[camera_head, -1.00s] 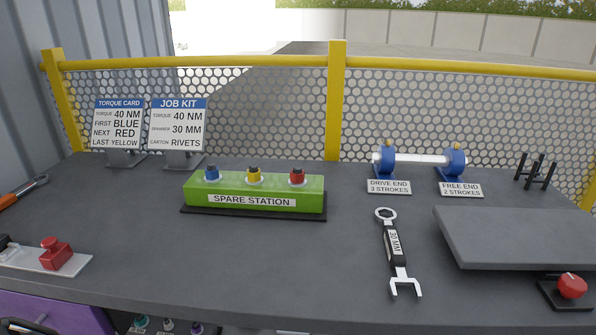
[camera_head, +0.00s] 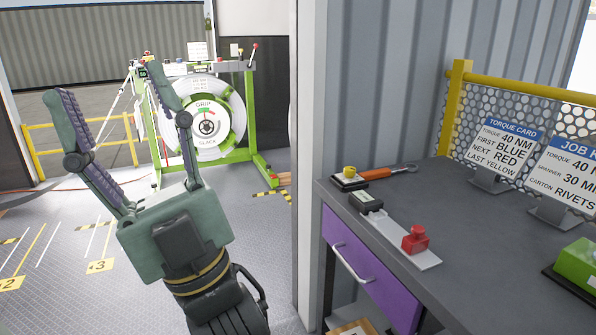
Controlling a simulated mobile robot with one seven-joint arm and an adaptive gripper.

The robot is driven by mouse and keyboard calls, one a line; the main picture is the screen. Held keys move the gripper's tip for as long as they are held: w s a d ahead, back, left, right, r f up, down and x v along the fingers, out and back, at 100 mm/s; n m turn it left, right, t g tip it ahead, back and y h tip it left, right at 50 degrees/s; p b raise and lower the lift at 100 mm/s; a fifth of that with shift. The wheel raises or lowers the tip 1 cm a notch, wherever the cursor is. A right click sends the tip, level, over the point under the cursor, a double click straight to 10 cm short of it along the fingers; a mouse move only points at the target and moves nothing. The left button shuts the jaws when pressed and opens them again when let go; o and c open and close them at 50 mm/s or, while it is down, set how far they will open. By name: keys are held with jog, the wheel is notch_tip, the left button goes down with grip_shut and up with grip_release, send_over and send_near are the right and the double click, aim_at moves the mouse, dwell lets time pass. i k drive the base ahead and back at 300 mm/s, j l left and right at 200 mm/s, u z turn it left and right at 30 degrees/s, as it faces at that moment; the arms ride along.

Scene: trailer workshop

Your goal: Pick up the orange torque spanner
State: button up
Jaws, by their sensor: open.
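The orange torque spanner (camera_head: 381,173) lies at the back left of the grey workbench (camera_head: 460,225), against the corrugated wall. Its orange handle points left and its metal head points right. A small base with a yellow knob stands at its handle end and hides part of that end. My gripper (camera_head: 106,98) is raised at the left of the view, fingers spread wide and empty. It is well to the left of the bench, apart from the spanner.
A purple drawer (camera_head: 368,268) sits below. Sign cards (camera_head: 498,152) stand at the back. A green-framed wheel machine (camera_head: 208,118) stands beyond open floor.

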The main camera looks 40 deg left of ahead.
aim_at(360, 178)
jog(key=u, duration=0.65)
jog(key=j+z, duration=0.15)
jog(key=z, duration=0.3)
jog(key=i+j+z, duration=0.1)
jog(key=j+z, duration=0.15)
jog(key=z, duration=0.2)
jog(key=j+z, duration=0.2)
jog(key=z, duration=0.25)
jog(key=j+z, duration=0.3)
jog(key=j, duration=0.25)
jog(key=k+j+z, duration=0.15)
jog(key=j+z, duration=0.15)
jog(key=j, duration=0.25)
jog(key=k+j+z, duration=0.1)
jog(key=j, duration=0.3)
jog(key=k+j, duration=0.15)
jog(key=j, duration=0.2)
jog(key=k+j+z, duration=0.15)
jog(key=j, duration=0.2)
jog(key=k+j, duration=0.1)
jog(key=j, duration=0.25)
jog(key=k+j, duration=0.1)
jog(key=j, duration=0.3)
jog(key=k+j, duration=0.1)
jog(key=j, duration=0.25)
jog(key=i+j, duration=0.2)
jog(key=i, duration=0.15)
jog(key=i+j, duration=0.2)
jog(key=i, duration=0.2)
